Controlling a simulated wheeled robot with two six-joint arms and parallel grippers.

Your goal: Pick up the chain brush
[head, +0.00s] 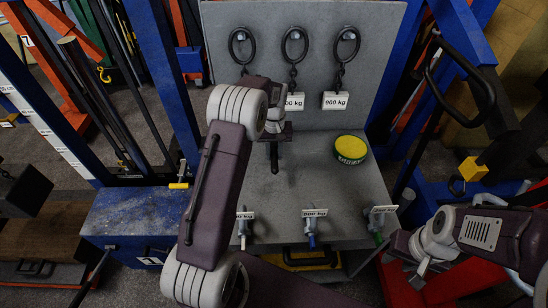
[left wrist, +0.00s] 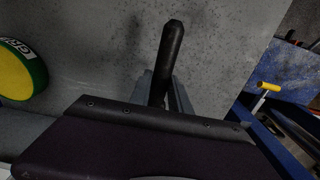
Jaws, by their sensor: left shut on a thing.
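My left gripper (head: 274,138) is over the grey bench, left of the green and yellow tin. It is shut on a dark rod-like handle, which I take to be the chain brush (head: 274,160). In the left wrist view the black handle (left wrist: 172,50) stands out between the two grey fingers (left wrist: 164,92), its rounded end away from the gripper. The brush's bristles are not visible, and I cannot tell whether it touches the bench. My right gripper (head: 418,274) is at the lower right, apart from the bench; its jaws are too unclear to read.
The green and yellow tin (head: 350,149) stands on the grey bench (head: 310,185). Several valves with weight tags, one being a blue-tipped valve (head: 311,232), line its front edge. Rings on chains, such as the right ring (head: 347,38), hang on the back panel. Blue posts flank the bench.

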